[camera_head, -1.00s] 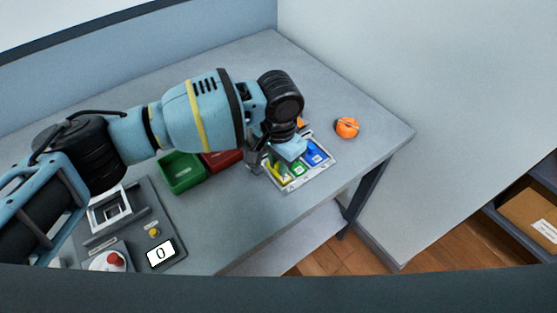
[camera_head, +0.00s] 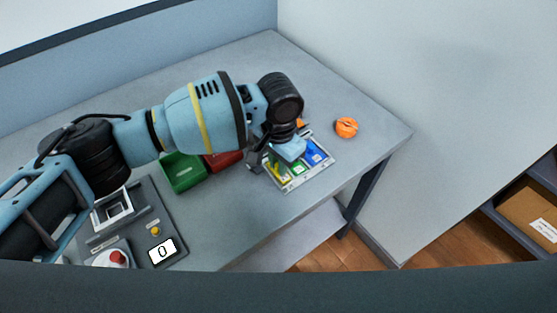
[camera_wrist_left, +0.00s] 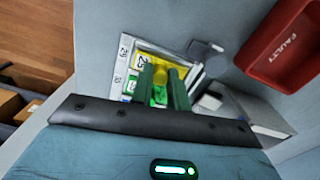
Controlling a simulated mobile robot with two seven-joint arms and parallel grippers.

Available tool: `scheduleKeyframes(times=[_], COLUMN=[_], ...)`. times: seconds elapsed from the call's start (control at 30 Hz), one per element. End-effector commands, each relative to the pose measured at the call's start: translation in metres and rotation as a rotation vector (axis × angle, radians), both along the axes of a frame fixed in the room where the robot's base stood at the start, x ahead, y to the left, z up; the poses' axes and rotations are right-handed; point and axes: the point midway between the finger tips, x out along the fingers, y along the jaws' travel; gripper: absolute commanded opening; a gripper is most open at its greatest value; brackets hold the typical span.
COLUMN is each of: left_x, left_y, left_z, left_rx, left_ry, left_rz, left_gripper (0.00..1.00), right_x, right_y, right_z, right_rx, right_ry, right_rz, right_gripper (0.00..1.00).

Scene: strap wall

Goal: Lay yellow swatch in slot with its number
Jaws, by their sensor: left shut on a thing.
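The yellow swatch (camera_wrist_left: 150,60), marked 25, lies at or just over the end slot of the pale tray (camera_head: 312,177) in the left wrist view. Slot labels on the tray rim (camera_wrist_left: 118,62) seem to read 25 and 10. My left gripper (camera_wrist_left: 162,78) is over the tray with its fingers close together, shut on the yellow swatch; the grip itself is partly hidden. In the head view, yellow (camera_head: 274,167) shows beside my left gripper (camera_head: 270,156). Green and blue swatches (camera_head: 314,153) lie in other slots. My right gripper is not in view.
A green bin (camera_head: 182,172) and a red bin (camera_head: 222,161) stand left of the tray; the red one reads FAULTY in the wrist view (camera_wrist_left: 288,45). A grey device (camera_head: 172,225) with a 0 display is nearer. An orange object (camera_head: 346,127) sits at right.

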Motion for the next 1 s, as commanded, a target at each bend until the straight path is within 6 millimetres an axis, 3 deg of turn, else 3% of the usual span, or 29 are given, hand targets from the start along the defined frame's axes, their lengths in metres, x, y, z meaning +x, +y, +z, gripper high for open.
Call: scheduleKeyframes(times=[0.27,0.3,0.5,0.67,0.83,1.0], left_x=[0.0001,0.0001,0.0001,0.0001,0.0000,0.0001], left_y=[-0.0001,-0.0001,-0.0001,0.0001,0.0001,0.0002], left_z=[-0.0002,-0.0002,-0.0003,-0.0003,-0.0004,-0.0004], left_rx=[-0.001,0.000,0.000,0.000,0.000,0.000], left_ry=[-0.001,0.000,0.000,0.000,0.000,0.000], left_rz=[0.000,0.000,0.000,0.000,0.000,0.000], left_gripper=[0.00,0.18,0.42,0.42,0.60,0.60], right_x=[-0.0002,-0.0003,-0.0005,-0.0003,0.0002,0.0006], right_y=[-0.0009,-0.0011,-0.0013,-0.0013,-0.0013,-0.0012], right_z=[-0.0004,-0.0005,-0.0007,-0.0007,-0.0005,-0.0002], right_rx=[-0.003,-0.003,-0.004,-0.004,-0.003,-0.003], right_ry=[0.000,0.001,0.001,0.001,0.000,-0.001], right_rz=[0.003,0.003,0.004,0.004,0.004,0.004], right_gripper=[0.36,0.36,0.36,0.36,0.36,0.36])
